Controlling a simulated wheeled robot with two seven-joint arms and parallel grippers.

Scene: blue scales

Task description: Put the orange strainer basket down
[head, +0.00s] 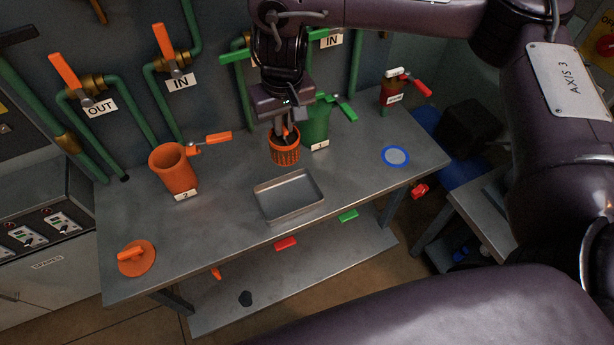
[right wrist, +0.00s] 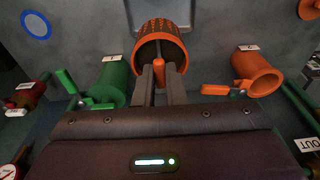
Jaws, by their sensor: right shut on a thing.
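The orange strainer basket (head: 285,152) is a small round basket with perforated sides. My right gripper (head: 284,128) comes down from above and is shut on its upright orange handle. In the right wrist view the basket (right wrist: 161,45) sits just beyond the fingertips (right wrist: 160,70), with the handle between them. The basket is behind the metal tray and beside the green canister. I cannot tell whether its bottom touches the table. My left gripper is not in view.
A shallow metal tray (head: 262,213) lies in front of the basket. A green canister (head: 316,125) stands close to its right, an orange canister (head: 175,172) to its left. A blue-rimmed disc (head: 396,156) and an orange lid (head: 136,259) lie on the table (head: 225,235).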

